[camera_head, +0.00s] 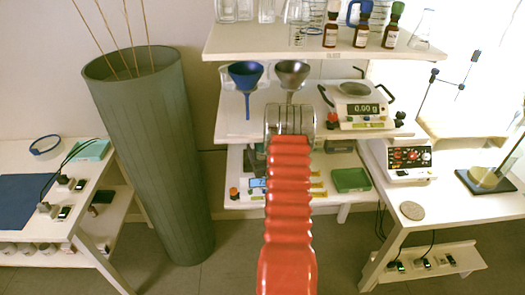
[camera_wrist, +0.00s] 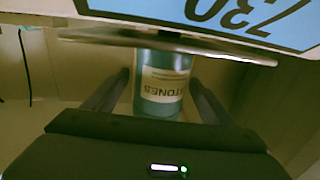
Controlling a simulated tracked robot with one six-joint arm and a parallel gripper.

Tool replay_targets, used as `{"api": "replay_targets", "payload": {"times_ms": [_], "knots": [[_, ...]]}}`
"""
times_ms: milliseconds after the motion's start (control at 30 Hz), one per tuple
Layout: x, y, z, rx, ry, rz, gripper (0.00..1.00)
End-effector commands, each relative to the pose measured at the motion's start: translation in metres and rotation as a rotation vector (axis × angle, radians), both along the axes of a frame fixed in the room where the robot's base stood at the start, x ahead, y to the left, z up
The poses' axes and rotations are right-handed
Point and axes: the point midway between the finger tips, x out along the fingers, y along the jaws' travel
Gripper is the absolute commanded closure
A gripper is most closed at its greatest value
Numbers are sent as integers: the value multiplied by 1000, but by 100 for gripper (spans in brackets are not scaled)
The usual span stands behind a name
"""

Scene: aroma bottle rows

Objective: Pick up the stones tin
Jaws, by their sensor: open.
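The stones tin (camera_wrist: 163,98) is a teal cylinder with a pale label reading "STONES" upside down in the wrist view. My gripper (camera_wrist: 159,80) is open, with one dark finger on each side of the tin. A gap shows between the tin and each finger, and nothing is held. The tin's far end is hidden behind a thin dark plate edge. In the head view my red arm covers the gripper, and I cannot make out the tin there.
A blue panel with "730" (camera_wrist: 240,15) hangs close above the tin in the wrist view. In the head view, a shelf rack (camera_head: 228,131) holds funnels, a scale (camera_head: 362,110) and a green tray (camera_head: 351,180). A tall green bin (camera_head: 150,150) stands left.

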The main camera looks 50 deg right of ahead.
Motion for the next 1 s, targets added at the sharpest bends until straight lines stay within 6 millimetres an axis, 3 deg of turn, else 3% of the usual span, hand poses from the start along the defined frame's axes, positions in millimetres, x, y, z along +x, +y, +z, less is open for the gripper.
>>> {"api": "replay_targets", "payload": {"times_ms": [167,1000], "knots": [[0,0,0,0,0,0,24],[0,0,0,0,0,0,83]]}}
